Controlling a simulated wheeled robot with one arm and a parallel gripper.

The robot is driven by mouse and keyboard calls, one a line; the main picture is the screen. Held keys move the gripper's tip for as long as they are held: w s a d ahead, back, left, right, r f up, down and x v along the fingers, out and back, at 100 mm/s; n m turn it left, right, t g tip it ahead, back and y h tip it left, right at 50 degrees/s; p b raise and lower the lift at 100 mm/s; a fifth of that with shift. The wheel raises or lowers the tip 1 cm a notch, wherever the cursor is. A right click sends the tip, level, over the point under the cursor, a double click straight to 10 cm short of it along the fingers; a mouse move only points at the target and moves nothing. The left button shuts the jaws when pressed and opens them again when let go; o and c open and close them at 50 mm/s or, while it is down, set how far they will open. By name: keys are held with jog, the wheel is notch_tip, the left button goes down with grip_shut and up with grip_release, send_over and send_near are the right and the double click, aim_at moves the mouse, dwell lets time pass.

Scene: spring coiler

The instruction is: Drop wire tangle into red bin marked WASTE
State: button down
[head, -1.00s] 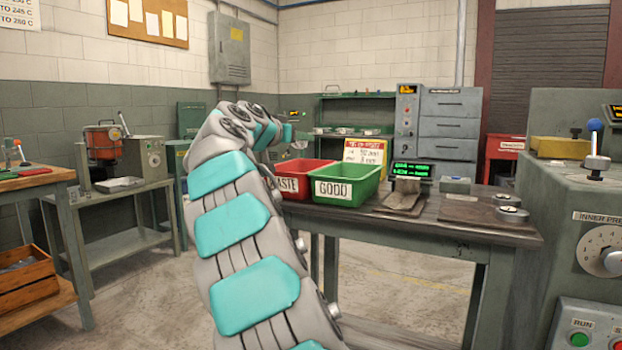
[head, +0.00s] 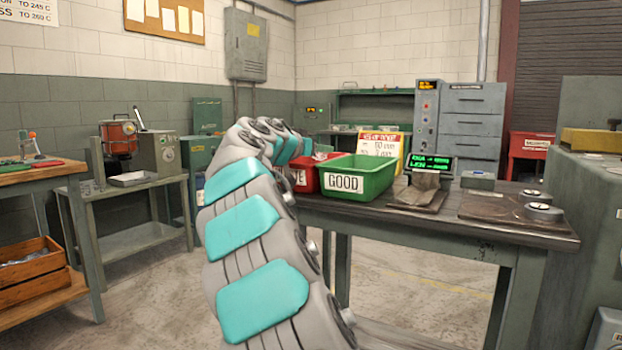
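The red bin (head: 309,184) stands on the bench, left of the green bin marked GOOD (head: 371,178). My arm covers its left part, so only the end of its label shows. My arm's far end reaches over to the red bin's left and back side. My gripper itself is hidden behind my arm, so its fingers do not show. I cannot make out the wire tangle. A small pale patch shows at the red bin's top, too small to identify.
The bench (head: 440,228) also holds a scale with a green display (head: 430,165) and a dark plate (head: 495,208). A yellow and red sign (head: 382,143) stands behind the bins. A side table (head: 130,187) with machines is at left. Floor between them is clear.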

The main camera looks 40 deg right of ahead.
jog(key=shift+c, duration=1.4)
grip_release()
jog(key=b+v, duration=0.1)
jog(key=v, duration=0.7)
jog(key=shift+f, duration=0.1)
